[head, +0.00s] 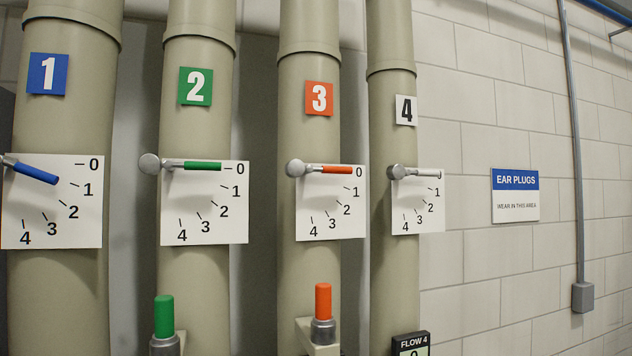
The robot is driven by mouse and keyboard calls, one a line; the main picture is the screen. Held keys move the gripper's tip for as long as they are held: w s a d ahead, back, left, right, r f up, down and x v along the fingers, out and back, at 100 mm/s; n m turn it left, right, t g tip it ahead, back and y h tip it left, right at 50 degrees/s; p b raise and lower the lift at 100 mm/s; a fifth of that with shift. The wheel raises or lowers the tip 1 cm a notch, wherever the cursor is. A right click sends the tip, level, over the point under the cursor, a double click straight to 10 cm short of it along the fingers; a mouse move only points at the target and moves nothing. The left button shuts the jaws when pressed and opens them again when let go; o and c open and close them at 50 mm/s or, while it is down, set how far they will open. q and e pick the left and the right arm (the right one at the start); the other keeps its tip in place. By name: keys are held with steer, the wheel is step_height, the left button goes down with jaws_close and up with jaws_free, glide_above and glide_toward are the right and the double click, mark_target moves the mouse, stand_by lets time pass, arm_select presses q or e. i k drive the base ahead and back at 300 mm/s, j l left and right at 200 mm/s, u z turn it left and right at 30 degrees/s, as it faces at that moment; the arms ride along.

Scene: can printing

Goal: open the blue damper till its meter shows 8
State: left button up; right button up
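The blue damper handle (36,173) is on the leftmost pipe, in front of a white dial plate (55,225) marked 0 to 4. It tilts down to the right and points at about the 1 mark. Its pivot is at the left picture edge and partly cut off. A blue sign with a white 1 (47,74) is on the pipe above it. The blue damper's meter is not in view. Neither of my grippers is in view, and nothing is seen touching the handle.
The green handle (202,166), orange handle (336,169) and white handle (428,174) lie level near 0. Upright green (164,315) and orange (323,301) grips stand below. A FLOW 4 meter (411,344) is cut off at the bottom. An ear plugs sign (515,195) hangs right.

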mark_target(13, 162)
steer(key=u, duration=1.5)
